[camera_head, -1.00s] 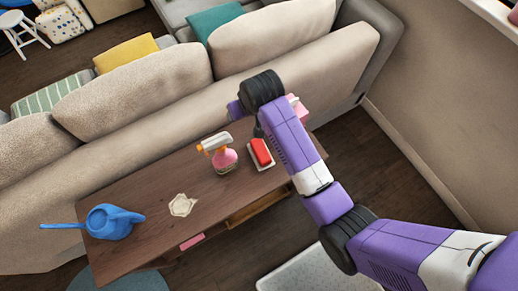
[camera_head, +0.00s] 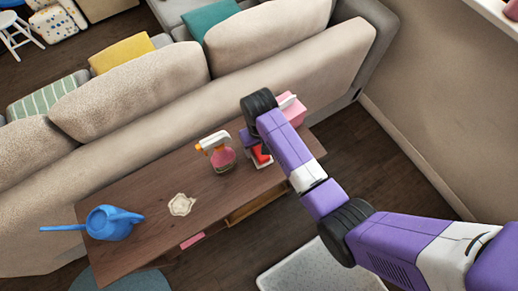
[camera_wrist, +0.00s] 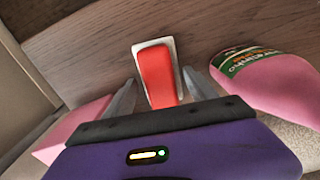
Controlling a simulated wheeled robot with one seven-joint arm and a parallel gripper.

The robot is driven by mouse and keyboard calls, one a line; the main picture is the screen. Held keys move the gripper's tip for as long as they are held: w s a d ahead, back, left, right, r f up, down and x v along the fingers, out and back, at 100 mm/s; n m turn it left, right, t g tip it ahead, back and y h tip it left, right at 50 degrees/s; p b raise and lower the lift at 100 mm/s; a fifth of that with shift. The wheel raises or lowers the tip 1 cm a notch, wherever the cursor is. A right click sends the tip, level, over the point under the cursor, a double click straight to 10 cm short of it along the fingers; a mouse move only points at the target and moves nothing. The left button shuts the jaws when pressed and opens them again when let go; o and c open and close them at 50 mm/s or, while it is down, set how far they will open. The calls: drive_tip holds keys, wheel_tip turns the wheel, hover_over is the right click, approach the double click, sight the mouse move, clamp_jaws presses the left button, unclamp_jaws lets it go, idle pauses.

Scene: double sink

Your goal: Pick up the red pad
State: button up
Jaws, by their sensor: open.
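The red pad (camera_wrist: 157,76) lies on a small white tray (camera_wrist: 172,46) on the wooden table. In the wrist view it sits between my gripper's two grey fingers, with a gap to each side. My gripper (camera_wrist: 161,97) is open and holds nothing. In the head view my gripper (camera_head: 251,148) is over the pad and hides part of it; a red piece of the pad (camera_head: 260,153) still shows. I cannot tell the exact height of the fingers above the tray.
A pink spray bottle (camera_head: 222,158) stands close beside my gripper; it also shows in the wrist view (camera_wrist: 270,80). A pink box (camera_head: 293,112) is on the other side. A blue watering can (camera_head: 110,222) and a cream dish (camera_head: 181,204) are farther left. The sofa (camera_head: 160,130) runs behind the table.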

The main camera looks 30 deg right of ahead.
sight(259, 148)
drive_tip(key=shift+f, duration=0.45)
drive_tip(key=c, duration=1)
drive_tip(key=shift+r, duration=0.1)
drive_tip(key=shift+c, duration=0.2)
wheel_tip(259, 148, up, 20)
drive_tip(key=p, duration=0.6)
